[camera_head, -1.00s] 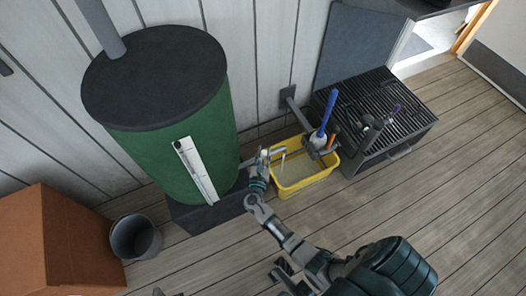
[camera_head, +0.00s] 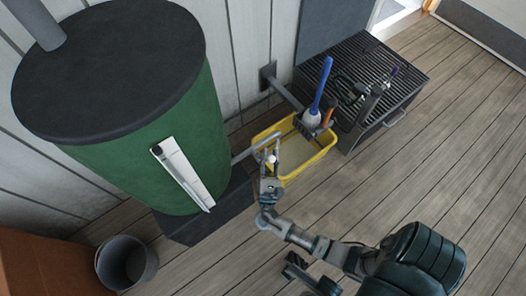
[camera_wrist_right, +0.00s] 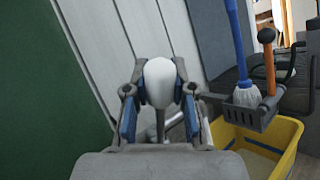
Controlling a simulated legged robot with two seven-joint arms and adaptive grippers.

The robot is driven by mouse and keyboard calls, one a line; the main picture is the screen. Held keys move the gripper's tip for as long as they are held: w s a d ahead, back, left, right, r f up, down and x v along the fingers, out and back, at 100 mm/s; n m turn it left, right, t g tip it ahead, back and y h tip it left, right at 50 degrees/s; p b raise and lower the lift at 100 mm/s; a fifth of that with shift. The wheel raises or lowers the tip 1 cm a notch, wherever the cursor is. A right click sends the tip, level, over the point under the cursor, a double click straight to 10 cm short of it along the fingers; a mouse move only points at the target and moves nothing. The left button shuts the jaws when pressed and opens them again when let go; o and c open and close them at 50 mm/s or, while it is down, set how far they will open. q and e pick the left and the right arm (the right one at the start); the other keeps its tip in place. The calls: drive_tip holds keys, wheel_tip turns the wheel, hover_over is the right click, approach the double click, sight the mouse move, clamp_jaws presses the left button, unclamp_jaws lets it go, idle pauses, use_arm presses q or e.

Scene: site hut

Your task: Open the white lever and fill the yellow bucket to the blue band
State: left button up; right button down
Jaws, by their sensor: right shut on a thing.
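The white lever (camera_head: 271,159) is at the tap on the grey pipe (camera_head: 250,149) from the green tank (camera_head: 145,165). My right gripper (camera_head: 270,170) is shut on it. In the right wrist view the lever's rounded white end (camera_wrist_right: 160,82) sits between the blue-padded fingers (camera_wrist_right: 158,112). The yellow bucket (camera_head: 321,156) stands on the floor under the tap, just beyond my gripper; its yellow wall also shows in the right wrist view (camera_wrist_right: 284,141).
A holder with a blue-handled brush (camera_head: 318,88) and an orange-handled tool (camera_head: 328,116) hangs over the bucket's back right. A dark slatted box (camera_head: 385,70) stands right of it. A grey bin (camera_head: 125,265) and brown box (camera_head: 40,265) are lower left. Floor at right is clear.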

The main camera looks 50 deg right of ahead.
drive_tip(key=shift+a+t, duration=0.3)
drive_tip(key=shift+a, duration=0.05)
drive_tip(key=shift+r, duration=0.1)
drive_tip(key=c, duration=1)
unclamp_jaws()
drive_tip(key=shift+o, duration=0.3)
drive_tip(key=shift+a+r, duration=0.1)
drive_tip(key=shift+a, duration=0.1)
drive_tip(key=shift+s+f, duration=0.2)
drive_tip(key=shift+f, duration=0.05)
drive_tip(key=v, duration=1.1)
drive_tip(key=shift+a, duration=0.45)
drive_tip(key=shift+d, duration=0.1)
